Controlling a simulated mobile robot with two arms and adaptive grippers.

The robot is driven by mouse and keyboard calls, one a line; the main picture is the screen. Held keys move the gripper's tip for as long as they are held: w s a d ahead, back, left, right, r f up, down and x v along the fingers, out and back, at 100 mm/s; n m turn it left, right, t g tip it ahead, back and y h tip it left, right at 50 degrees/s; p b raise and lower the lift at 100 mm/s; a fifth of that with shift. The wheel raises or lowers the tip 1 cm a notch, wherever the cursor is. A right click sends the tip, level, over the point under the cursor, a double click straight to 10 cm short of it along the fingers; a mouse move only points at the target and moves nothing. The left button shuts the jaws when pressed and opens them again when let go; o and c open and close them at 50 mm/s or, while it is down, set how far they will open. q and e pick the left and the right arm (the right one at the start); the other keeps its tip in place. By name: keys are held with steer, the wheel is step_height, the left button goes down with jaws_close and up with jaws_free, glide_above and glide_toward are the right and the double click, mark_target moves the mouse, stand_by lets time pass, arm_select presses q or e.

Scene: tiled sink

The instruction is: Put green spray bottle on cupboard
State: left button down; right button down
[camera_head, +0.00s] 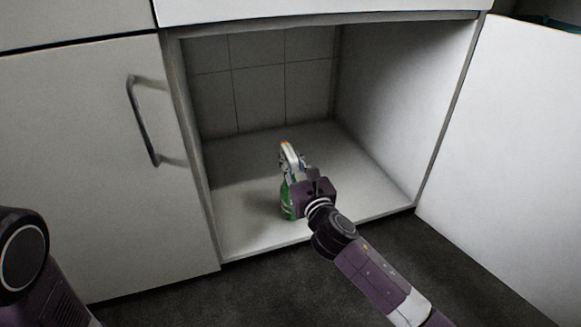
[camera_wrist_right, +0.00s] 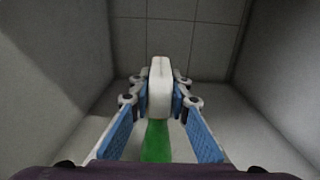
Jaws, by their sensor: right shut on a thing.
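The green spray bottle (camera_head: 286,198) has a white spray head with an orange tip and stands upright inside the open cupboard (camera_head: 364,176), near the front edge of its floor. My right gripper (camera_head: 298,182) is shut on the bottle and partly hides it. In the right wrist view the white spray head (camera_wrist_right: 160,86) and green body (camera_wrist_right: 156,142) show between the blue-padded fingers of the right gripper (camera_wrist_right: 160,100). I cannot tell whether the bottle's base touches the cupboard floor. My left gripper is not in view; only part of my left arm shows.
The open door (camera_head: 510,150) stands to the right of the cupboard. A closed door (camera_head: 90,170) with a dark handle (camera_head: 141,122) is to the left. The cupboard is otherwise empty, with free floor behind and right of the bottle. Dark floor (camera_head: 250,290) lies in front.

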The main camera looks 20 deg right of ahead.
steer(key=shift+r, duration=0.15)
steer(key=c, duration=1.8)
jaws_free()
steer(key=shift+f, duration=0.2)
steer(key=shift+r, duration=0.1)
steer(key=shift+s, duration=0.2)
steer(key=shift+s+d+p, duration=0.15)
steer(key=shift+s+p, duration=2.45)
steer(key=shift+s, duration=3.2)
